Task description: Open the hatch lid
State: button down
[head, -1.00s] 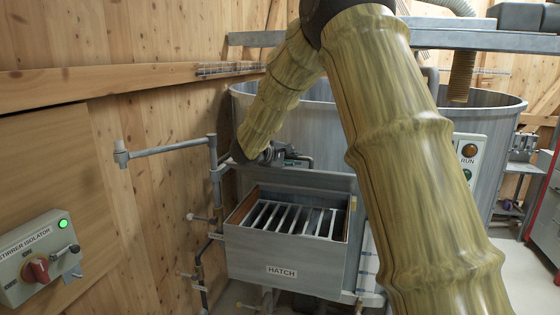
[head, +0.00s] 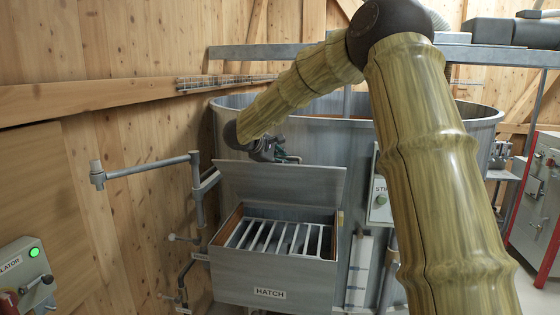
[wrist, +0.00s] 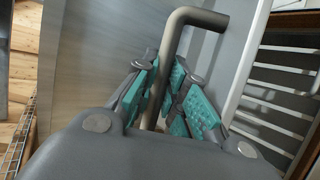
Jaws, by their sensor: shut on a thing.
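The hatch lid (head: 285,185) is a flat grey panel standing raised behind the hatch box (head: 262,277), which carries a HATCH label. The box's opening shows, with a grate of pale bars (head: 275,237) across it. My gripper (head: 268,150) is at the lid's upper edge, left of its middle. In the wrist view my gripper (wrist: 165,98) has its teal pads on both sides of a bent metal handle (wrist: 183,22) and is shut on it. The handle's lower end is hidden by the gripper.
The large round mixer tub (head: 440,125) stands behind the hatch. A grey pipe arm (head: 145,170) juts out left of the hatch, near the wooden wall. The isolator box (head: 28,275) is at lower left, and a red cabinet (head: 535,195) is at far right.

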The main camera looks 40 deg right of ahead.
jog(key=shift+d, duration=0.1)
jog(key=c, duration=1.5)
grip_release()
jog(key=shift+o, duration=0.2)
jog(key=shift+a, duration=0.2)
jog(key=v, duration=1.1)
jog(key=shift+a+r, duration=0.2)
jog(key=shift+s, duration=0.15)
